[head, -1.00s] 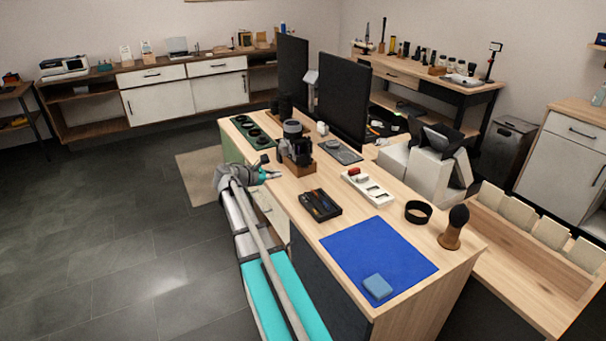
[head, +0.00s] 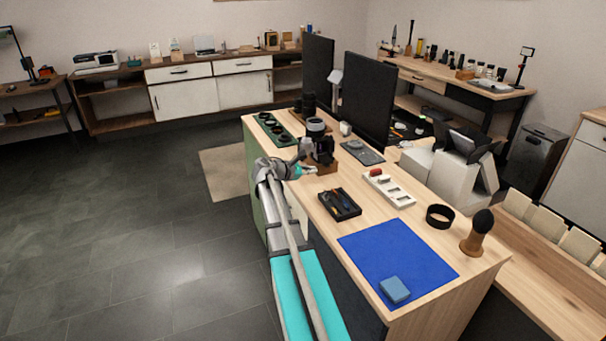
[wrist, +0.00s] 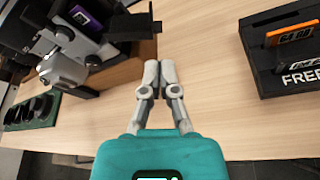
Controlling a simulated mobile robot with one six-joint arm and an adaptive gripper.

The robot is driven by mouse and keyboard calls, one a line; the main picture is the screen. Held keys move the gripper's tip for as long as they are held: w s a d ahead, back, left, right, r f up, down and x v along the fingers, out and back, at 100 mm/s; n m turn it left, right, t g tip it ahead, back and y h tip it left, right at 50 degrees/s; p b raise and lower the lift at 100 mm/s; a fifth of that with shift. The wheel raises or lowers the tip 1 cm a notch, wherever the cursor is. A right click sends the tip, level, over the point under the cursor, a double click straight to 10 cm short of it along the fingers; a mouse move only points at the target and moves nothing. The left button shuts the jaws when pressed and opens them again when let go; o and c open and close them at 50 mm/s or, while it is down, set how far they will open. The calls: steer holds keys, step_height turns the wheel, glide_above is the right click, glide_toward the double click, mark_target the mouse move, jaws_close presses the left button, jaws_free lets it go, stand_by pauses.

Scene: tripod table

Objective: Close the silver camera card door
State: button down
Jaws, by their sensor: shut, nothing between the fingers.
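The silver and black camera (head: 318,146) stands on a wooden block (head: 322,167) on the light wood table (head: 313,201). In the wrist view the camera (wrist: 45,42) fills the upper left. A purple card (wrist: 82,16) shows in its side, and a dark flap (wrist: 134,27), which looks like the card door, stands out from the body beside it. My gripper (head: 306,172) is low beside the camera, at the table's left edge. In the wrist view my gripper (wrist: 160,72) has its fingertips together and empty, just below the flap with a small gap visible.
A black card tray (wrist: 285,52) lies right of my gripper. Green-based lens holders (wrist: 32,112) stand to the left. A white tray (head: 389,188), a blue mat (head: 395,262) and a black ring (head: 440,216) are nearer the front. Bare tabletop lies between block and tray.

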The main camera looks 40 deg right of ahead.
mark_target(326, 160)
steer(key=shift+b+x, duration=0.65)
steer(key=shift+x, duration=1.95)
